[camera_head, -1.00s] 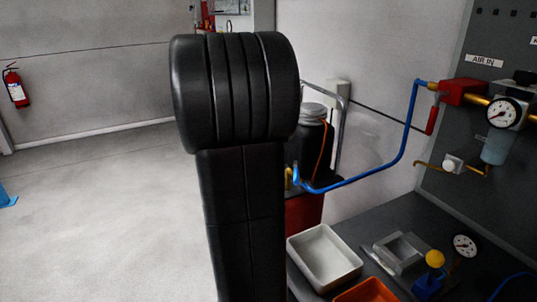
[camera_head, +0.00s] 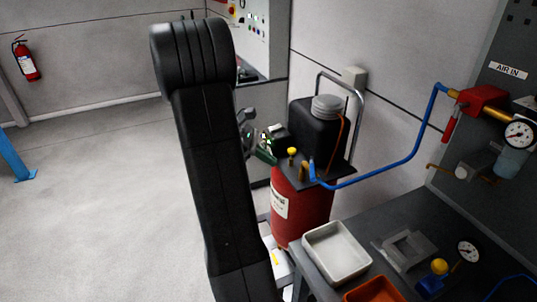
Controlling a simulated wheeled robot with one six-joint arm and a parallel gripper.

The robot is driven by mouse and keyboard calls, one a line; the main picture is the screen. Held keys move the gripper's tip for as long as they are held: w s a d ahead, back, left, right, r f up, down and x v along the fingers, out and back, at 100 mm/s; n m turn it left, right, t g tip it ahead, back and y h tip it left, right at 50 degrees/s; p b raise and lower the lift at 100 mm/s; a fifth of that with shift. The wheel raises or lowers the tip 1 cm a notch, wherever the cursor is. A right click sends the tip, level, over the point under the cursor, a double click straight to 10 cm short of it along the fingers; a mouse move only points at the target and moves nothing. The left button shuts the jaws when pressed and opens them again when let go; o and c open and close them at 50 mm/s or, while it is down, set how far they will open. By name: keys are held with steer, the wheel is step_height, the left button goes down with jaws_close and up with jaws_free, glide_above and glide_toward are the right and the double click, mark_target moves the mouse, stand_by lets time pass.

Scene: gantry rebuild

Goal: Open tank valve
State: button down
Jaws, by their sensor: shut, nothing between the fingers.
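The red tank (camera_head: 302,210) stands upright against the wall, with a white label on its side. A black housing (camera_head: 318,128) with a silver ribbed cap sits on top. A small yellow knob (camera_head: 292,151) and brass fittings (camera_head: 305,170) stand on its top plate, and a blue hose (camera_head: 390,168) joins there. I cannot tell which of these is the tank valve. My gripper (camera_head: 266,147) shows partly from behind my black arm link, left of the yellow knob. It looks shut and empty, apart from the knob; its fingertips are small and hard to make out.
A grey bench at the lower right holds a white tray (camera_head: 337,252), an orange tray (camera_head: 374,290) and a gauge (camera_head: 468,250). The dark panel (camera_head: 480,135) carries a red valve and a gauge. A fire extinguisher (camera_head: 27,60) hangs far left.

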mark_target(312, 169)
steer(key=s+d+f+p, duration=0.1)
steer(key=d+f, duration=0.2)
steer(key=d, duration=0.6)
steer(key=shift+s+f+p, duration=0.25)
steer(key=shift+f+p, duration=0.05)
steer(key=shift+p, duration=0.1)
